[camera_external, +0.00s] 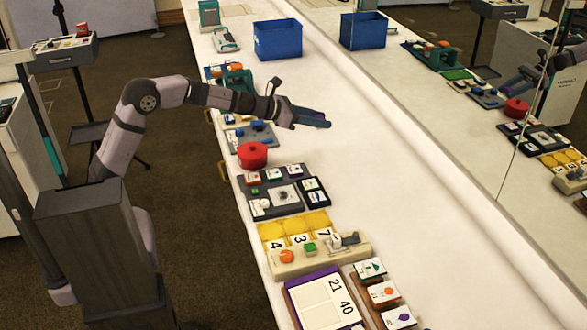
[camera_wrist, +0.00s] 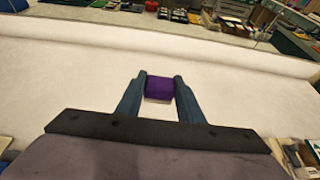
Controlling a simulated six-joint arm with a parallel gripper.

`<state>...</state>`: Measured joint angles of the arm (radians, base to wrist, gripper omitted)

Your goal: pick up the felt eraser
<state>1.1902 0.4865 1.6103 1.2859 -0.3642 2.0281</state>
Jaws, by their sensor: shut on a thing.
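My gripper (camera_wrist: 159,88) is shut on a purple block, the felt eraser (camera_wrist: 159,89), which sits between the two dark teal fingertips in the wrist view. In the external view my gripper (camera_external: 326,120) reaches out over the white counter, and a bit of purple, the eraser (camera_external: 313,115), shows between its fingers. The eraser appears held above the counter, with only pale surface around it. The fingers hide its sides.
The white counter (camera_external: 400,210) is bare beneath and right of my gripper. A red pot (camera_external: 252,155), a blue bin (camera_external: 277,40), and a yellow number board (camera_external: 295,228) stand along it. A mirror (camera_external: 500,120) runs along the far side and reflects the scene.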

